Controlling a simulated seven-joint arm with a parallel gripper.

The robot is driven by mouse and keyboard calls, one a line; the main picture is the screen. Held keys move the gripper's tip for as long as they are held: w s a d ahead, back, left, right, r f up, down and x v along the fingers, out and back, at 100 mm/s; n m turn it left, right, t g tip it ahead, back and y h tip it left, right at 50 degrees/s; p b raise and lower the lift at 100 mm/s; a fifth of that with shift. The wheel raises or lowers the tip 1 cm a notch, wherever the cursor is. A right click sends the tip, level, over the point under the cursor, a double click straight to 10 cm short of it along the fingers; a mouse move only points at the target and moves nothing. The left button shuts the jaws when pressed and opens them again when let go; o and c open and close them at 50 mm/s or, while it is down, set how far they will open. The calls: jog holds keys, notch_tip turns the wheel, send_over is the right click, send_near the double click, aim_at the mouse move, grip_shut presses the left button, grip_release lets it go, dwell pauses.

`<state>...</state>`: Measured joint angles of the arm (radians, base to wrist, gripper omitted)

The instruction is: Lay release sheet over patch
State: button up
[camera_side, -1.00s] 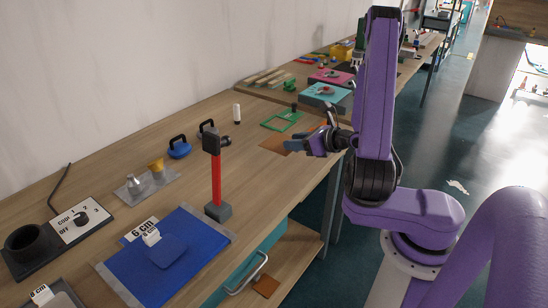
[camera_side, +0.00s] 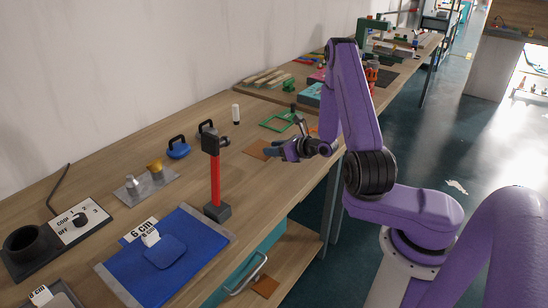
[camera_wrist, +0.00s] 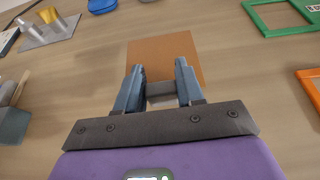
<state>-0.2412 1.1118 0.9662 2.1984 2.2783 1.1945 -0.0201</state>
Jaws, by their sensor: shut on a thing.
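A thin brown square sheet (camera_wrist: 165,52), which I take for the release sheet, lies at my fingertips in the wrist view. It also shows left of the fingers in the side view (camera_side: 257,150). My gripper (camera_wrist: 160,76) is shut on a small grey tab (camera_wrist: 161,90) at the sheet's near edge. I cannot tell whether the sheet touches the bench or is just above it. A blue rounded patch (camera_side: 165,252) lies on a larger blue fabric piece (camera_side: 127,272) at the front of the bench, with a white "6 cm" tag beside it.
A red-handled tool (camera_side: 214,180) stands upright in a grey base between my gripper and the patch. A metal plate with a yellow part (camera_side: 155,167), a blue-handled weight (camera_side: 179,149) and a dial box (camera_side: 80,220) are behind. A green frame (camera_side: 281,120) lies beyond the sheet.

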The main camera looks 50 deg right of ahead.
aim_at(274, 164)
jog(key=shift+w+f, duration=0.2)
jog(key=shift+f, duration=0.05)
jog(key=shift+w+d+f, duration=0.1)
jog(key=shift+f, duration=1.5)
jog(key=shift+f, duration=0.2)
jog(key=o, duration=1)
jog(key=shift+r, duration=0.1)
